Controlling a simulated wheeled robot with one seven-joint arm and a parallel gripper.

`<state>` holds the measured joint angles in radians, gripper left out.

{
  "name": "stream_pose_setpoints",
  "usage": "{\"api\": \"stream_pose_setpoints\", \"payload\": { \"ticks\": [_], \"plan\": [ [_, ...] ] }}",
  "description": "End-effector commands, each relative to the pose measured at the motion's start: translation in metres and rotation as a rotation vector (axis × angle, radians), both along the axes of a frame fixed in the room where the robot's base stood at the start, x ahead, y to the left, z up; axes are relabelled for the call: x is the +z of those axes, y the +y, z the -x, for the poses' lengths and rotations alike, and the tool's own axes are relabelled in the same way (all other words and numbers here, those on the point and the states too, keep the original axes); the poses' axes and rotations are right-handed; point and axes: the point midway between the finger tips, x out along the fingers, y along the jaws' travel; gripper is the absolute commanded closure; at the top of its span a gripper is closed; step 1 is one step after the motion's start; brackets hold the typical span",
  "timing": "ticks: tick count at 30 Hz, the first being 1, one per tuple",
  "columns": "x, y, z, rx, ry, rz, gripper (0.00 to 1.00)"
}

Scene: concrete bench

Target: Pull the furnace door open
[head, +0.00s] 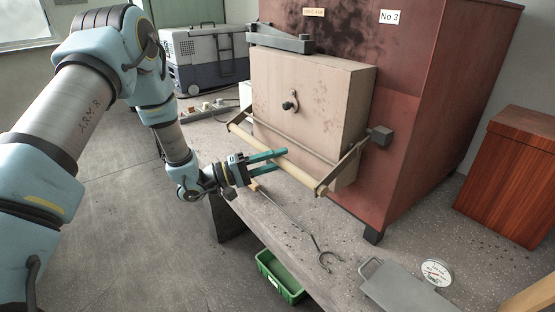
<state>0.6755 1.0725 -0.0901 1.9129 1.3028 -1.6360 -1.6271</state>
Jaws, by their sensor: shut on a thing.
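The furnace (425,110) is a large dark red cabinet standing on the bench, with a label "No 3" near its top. Its door (315,95) is a thick beige block with a small dark knob (290,104), standing upright against the furnace front. A pale handle bar (300,173) runs across the lower front of the door on two grey side arms. My gripper (277,157) is at the middle of this bar from the front left, with its teal fingers shut around it. The fingers hide part of the bar, and any gap behind the door cannot be told.
A long metal tool (295,222) lies on the concrete bench (345,232) below the handle. A grey plate (398,287) and a round dial (436,271) lie front right. A green crate (268,268) is below the bench edge. The floor at left is largely clear.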

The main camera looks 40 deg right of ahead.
Motion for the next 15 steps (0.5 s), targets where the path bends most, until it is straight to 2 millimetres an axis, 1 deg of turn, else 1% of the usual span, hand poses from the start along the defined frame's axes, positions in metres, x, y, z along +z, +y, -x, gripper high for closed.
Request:
{"api": "stream_pose_setpoints", "payload": {
  "ticks": [8, 11, 15],
  "plan": [
    [0.001, 0.000, -0.001, 0.001, -0.001, -0.002, 1.00],
    [0.008, 0.001, -0.001, 0.001, -0.003, -0.026, 1.00],
    [0.022, 0.006, -0.002, 0.002, -0.008, -0.101, 1.00]
  ]
}}
